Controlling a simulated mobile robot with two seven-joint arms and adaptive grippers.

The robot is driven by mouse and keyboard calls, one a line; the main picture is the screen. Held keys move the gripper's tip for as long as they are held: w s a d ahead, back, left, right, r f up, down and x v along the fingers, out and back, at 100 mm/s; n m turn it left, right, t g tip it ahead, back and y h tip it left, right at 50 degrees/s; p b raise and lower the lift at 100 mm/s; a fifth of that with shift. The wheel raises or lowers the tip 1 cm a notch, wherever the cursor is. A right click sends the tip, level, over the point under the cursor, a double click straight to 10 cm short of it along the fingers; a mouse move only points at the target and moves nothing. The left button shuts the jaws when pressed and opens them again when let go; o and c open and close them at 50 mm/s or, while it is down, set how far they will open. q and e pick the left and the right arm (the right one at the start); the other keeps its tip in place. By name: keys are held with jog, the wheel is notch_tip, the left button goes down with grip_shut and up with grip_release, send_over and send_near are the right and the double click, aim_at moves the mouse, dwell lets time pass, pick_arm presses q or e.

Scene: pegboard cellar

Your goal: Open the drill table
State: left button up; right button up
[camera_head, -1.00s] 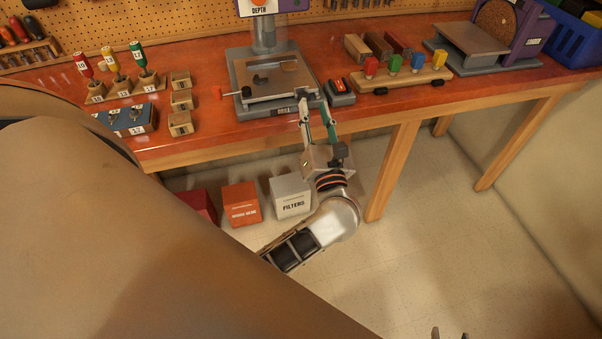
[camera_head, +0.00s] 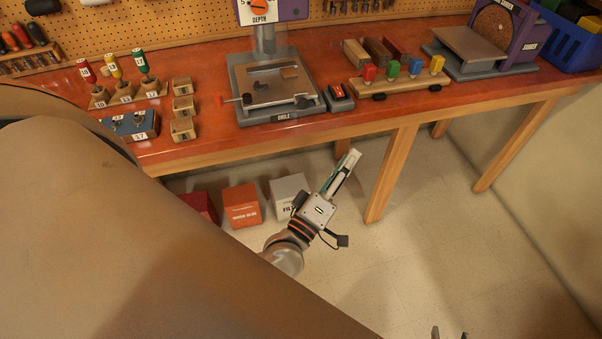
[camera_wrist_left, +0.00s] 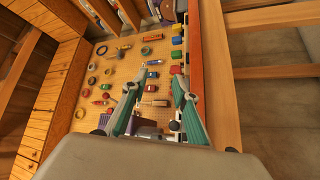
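The drill press stands at the back middle of the red bench, its grey base (camera_head: 263,117) marked DRILL. Its silver drill table (camera_head: 252,77) lies above the base, with a slot and small pieces on top. My left gripper (camera_head: 350,163) is in front of the bench, below and right of the drill table, touching nothing. In the left wrist view its two fingers (camera_wrist_left: 157,80) are apart with nothing between them. Only the fingertips of my right gripper (camera_head: 450,333) show at the bottom edge, apart and empty.
A switch box (camera_head: 340,97) sits right of the drill, beside a wooden rack (camera_head: 402,85) with coloured blocks. Bottles and a blue box (camera_head: 130,123) stand left. Bench legs (camera_head: 391,175) and boxes (camera_head: 242,205) are below. The floor at right is clear.

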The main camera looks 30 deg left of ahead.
pick_arm(q)
jog(key=s+a+f+m+g+p, duration=0.1)
jog(key=s+f+m+g, duration=0.4)
jog(key=f, duration=0.6)
jog(key=s+a+f+m+g+h+p, duration=0.1)
jog(key=s+f+m+g, duration=0.4)
jog(key=s+f+m, duration=0.5)
jog(key=shift+s+a+f+m, duration=0.2)
jog(key=shift+f+m, duration=0.4)
jog(key=shift+f, duration=0.5)
